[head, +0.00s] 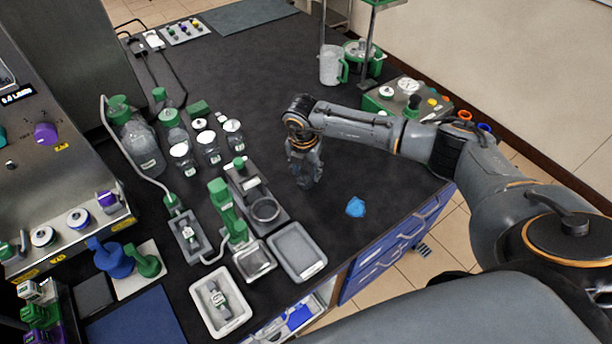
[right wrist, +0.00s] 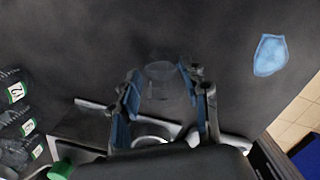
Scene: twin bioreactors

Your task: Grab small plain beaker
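A small clear beaker (right wrist: 160,73) stands on the dark bench top in the right wrist view. It lies between the blue-padded fingers of my right gripper (right wrist: 158,84). The fingers are spread on either side of it, and I see no clear contact. In the head view my right gripper (head: 305,176) points down low over the bench, and the beaker cannot be made out behind its fingers. My left gripper is not in view.
A crumpled blue item (head: 355,207) lies to the right of the gripper. A grey tray (head: 297,251), a dish holder (head: 264,209) and several capped bottles (head: 208,146) stand to the left. A green-handled jug (head: 330,66) stands behind. The bench around the gripper is mostly clear.

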